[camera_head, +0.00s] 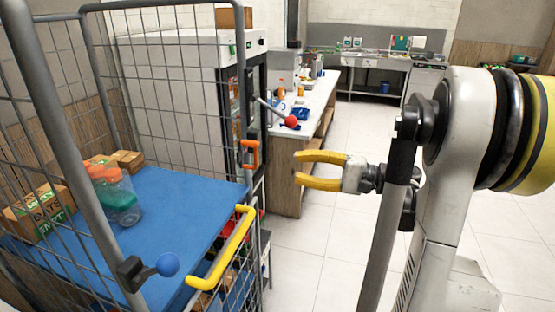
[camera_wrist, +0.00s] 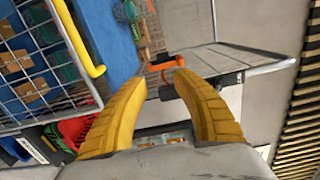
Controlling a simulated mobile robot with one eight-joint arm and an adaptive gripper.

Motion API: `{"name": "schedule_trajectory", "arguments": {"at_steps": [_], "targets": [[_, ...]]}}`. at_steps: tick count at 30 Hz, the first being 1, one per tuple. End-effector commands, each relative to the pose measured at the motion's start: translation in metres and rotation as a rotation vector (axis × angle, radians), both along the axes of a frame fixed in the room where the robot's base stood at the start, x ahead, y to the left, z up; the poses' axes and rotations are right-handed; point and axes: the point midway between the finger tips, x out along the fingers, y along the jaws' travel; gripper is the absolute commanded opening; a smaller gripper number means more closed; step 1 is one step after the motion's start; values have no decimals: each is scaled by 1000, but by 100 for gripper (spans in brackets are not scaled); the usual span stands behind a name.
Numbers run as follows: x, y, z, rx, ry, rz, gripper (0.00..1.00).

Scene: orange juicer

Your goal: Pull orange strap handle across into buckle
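The orange strap handle (camera_head: 250,153) hangs at the right post of the wire cage cart. It also shows in the wrist view (camera_wrist: 161,66), just beyond my fingertips. My gripper (camera_head: 298,168) has yellow fingers that are apart with nothing between them. In the head view it is right of the handle and not touching it. In the wrist view (camera_wrist: 162,80) the handle lies beyond the gap between the fingers. A dark block (camera_head: 130,272) with a blue ball knob is on the cart's left front post; I cannot tell whether it is the buckle.
The cart's blue shelf (camera_head: 185,195) carries boxes and clear containers. A yellow bar (camera_head: 228,250) crosses low at the cart's front. A rod with a red ball (camera_head: 291,121) sticks out behind the handle. A white bench (camera_head: 310,98) stands behind; the tiled floor at right is open.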

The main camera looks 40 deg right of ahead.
Motion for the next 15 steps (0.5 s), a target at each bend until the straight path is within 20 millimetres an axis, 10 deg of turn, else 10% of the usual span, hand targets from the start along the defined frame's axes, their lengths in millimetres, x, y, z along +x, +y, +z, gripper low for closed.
{"name": "schedule_trajectory", "arguments": {"at_steps": [15], "targets": [[4, 21, 24, 1095, 748, -178, 32]]}}
